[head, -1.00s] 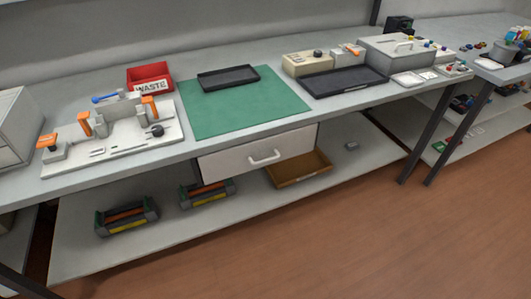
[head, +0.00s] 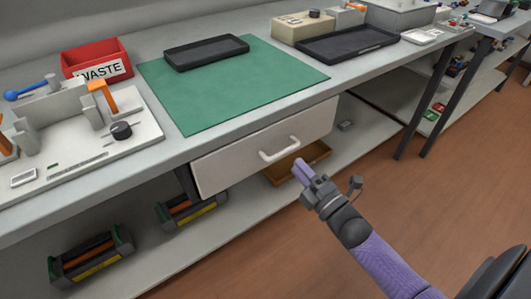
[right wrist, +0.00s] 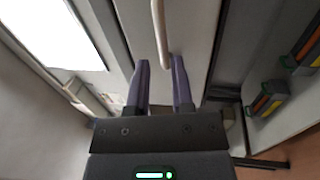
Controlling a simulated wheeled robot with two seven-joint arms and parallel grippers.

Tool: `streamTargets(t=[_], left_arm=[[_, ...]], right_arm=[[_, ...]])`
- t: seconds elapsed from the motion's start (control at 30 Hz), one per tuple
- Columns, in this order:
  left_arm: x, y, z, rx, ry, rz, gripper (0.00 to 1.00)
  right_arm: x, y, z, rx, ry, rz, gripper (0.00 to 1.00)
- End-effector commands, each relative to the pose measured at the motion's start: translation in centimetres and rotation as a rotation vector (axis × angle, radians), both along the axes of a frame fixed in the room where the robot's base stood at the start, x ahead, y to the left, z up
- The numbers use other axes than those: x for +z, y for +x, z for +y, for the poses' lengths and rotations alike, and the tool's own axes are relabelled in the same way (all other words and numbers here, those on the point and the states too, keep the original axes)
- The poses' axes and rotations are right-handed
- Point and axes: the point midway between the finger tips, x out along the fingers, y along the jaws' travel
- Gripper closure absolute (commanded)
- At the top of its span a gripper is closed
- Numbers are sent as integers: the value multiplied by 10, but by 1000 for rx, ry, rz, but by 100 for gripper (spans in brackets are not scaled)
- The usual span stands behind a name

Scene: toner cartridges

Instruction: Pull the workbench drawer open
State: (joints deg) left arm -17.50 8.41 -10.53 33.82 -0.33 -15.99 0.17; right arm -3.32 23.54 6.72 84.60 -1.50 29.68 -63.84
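The workbench drawer (head: 235,164) has a pale front under the bench top and looks shut. Its white bar handle (head: 280,150) is at the middle of the front. My right gripper (head: 302,167) has purple fingers and is just in front of and below the handle's right part in the head view. In the right wrist view, the fingers (right wrist: 160,66) are parted, and the handle (right wrist: 158,30) runs down the picture toward the gap between them. The drawer front (right wrist: 187,35) is behind it. Contact with the handle cannot be made out. My left gripper is not in view.
On the bench lie a green mat (head: 225,100), a black tray (head: 206,52), a red waste bin (head: 98,62) and a fixture (head: 75,130). A brown tray (head: 312,152) and cartridges (head: 90,258) are on the lower shelf. The floor in front is clear.

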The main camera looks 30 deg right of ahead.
Motion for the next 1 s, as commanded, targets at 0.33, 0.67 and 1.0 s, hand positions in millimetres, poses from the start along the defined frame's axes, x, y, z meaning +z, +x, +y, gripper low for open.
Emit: streamTargets(t=[0.33, 0.67, 1.0], left_arm=[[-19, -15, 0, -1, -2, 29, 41], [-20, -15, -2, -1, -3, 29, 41], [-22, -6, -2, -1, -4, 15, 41]], right_arm=[[7, 56, 5, 0, 5, 4, 72], [10, 61, 5, -1, 5, 5, 72], [9, 61, 5, -1, 6, 6, 100]])
